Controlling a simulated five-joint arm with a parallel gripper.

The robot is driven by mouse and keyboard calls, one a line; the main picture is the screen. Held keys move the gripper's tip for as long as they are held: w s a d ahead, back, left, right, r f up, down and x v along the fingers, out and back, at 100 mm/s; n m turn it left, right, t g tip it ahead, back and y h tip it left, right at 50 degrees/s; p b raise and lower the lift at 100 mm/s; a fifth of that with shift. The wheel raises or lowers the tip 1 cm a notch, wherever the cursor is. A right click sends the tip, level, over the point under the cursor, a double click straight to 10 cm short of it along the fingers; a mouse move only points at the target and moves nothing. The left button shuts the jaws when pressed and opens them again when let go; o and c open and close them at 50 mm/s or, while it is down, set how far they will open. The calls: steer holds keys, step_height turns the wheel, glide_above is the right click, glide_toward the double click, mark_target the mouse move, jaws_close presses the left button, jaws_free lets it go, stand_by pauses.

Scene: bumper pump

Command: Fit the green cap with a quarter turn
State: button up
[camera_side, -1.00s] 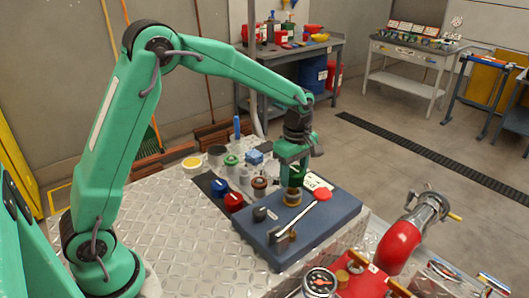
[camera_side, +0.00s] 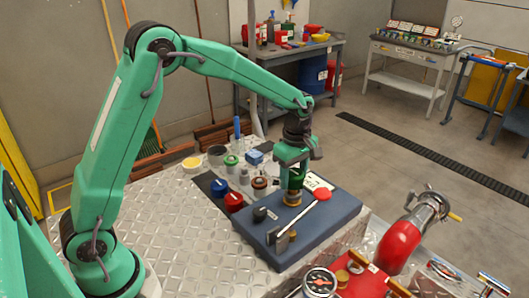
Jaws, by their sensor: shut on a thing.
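My gripper (camera_side: 292,168) points down over the blue-grey block (camera_side: 335,222) on the metal table. It is shut on the green cap (camera_side: 293,182), which is mostly hidden between the jaws. The cap sits right above a brass neck (camera_side: 291,198) on the block. I cannot tell from this view whether the cap is seated on the neck or just above it.
A lever with a red knob (camera_side: 323,194) stands on the block close to the right of my gripper. Blue (camera_side: 219,188) and red (camera_side: 234,201) caps lie to the left, with several small items behind. A red pipe (camera_side: 399,247) and gauge (camera_side: 320,281) are at front right.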

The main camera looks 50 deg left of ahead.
steer(key=shift+f, duration=1.2)
stand_by(1.7)
steer(key=m, duration=0.4)
steer(key=shift+m, duration=0.4)
steer(key=shift+r, duration=0.1)
steer(key=shift+m, duration=0.4)
steer(key=m, duration=0.3)
steer(key=shift+m, duration=0.9)
